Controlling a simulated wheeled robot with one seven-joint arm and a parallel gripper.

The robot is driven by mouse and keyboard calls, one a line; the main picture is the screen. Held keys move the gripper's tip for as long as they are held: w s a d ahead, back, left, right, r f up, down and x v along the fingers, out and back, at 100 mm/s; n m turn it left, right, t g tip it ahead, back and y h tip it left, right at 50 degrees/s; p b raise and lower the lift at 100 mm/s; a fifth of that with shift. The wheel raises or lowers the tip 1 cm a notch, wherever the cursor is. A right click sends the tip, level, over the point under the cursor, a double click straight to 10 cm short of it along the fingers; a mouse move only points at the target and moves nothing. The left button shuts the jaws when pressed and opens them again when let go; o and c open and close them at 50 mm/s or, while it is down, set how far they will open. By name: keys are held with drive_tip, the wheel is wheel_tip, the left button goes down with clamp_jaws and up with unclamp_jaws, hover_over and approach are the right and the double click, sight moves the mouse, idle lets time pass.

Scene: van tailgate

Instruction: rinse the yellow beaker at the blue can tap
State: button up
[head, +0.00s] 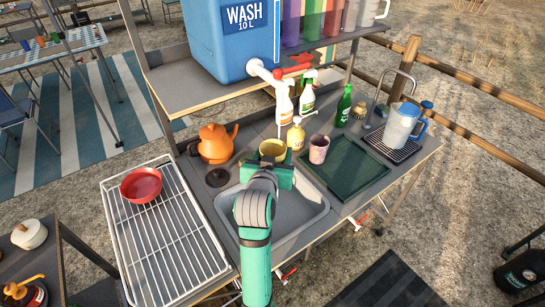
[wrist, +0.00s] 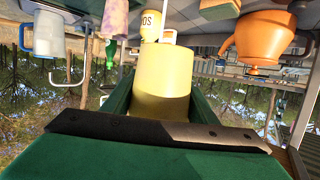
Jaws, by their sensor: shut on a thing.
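My gripper (head: 272,172) is shut on the yellow beaker (head: 273,149), which it holds over the back of the sink basin (head: 305,217). The beaker's open top shows in the head view, and it looks about upright. It fills the middle of the wrist view (wrist: 162,85), where the picture is upside down. The blue can (head: 235,40) marked WASH stands on the shelf above.
An orange kettle (head: 214,143) stands left of the beaker. A yellow dispenser bottle (head: 296,135) and a pink speckled cup (head: 319,149) stand close on its right. A dark green tray (head: 345,167) lies right of the sink. A red bowl (head: 141,185) sits on the wire rack (head: 168,240).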

drive_tip(key=shift+d+r+x, duration=0.15)
drive_tip(key=shift+x, duration=1.05)
drive_tip(key=shift+d+r+x, duration=0.1)
drive_tip(key=shift+d+x, duration=0.05)
drive_tip(key=shift+x, duration=1.05)
drive_tip(key=shift+w, duration=0.1)
drive_tip(key=shift+d, duration=0.1)
drive_tip(key=shift+s+d, duration=0.2)
drive_tip(key=shift+d, duration=0.3)
drive_tip(key=shift+s, duration=0.1)
drive_tip(key=shift+s+a, duration=0.4)
drive_tip(key=shift+s, duration=0.85)
drive_tip(key=shift+s+a, duration=0.35)
drive_tip(key=shift+s, duration=0.9)
drive_tip(key=shift+s+a, duration=0.4)
drive_tip(key=shift+s, duration=0.85)
drive_tip(key=shift+d, duration=0.1)
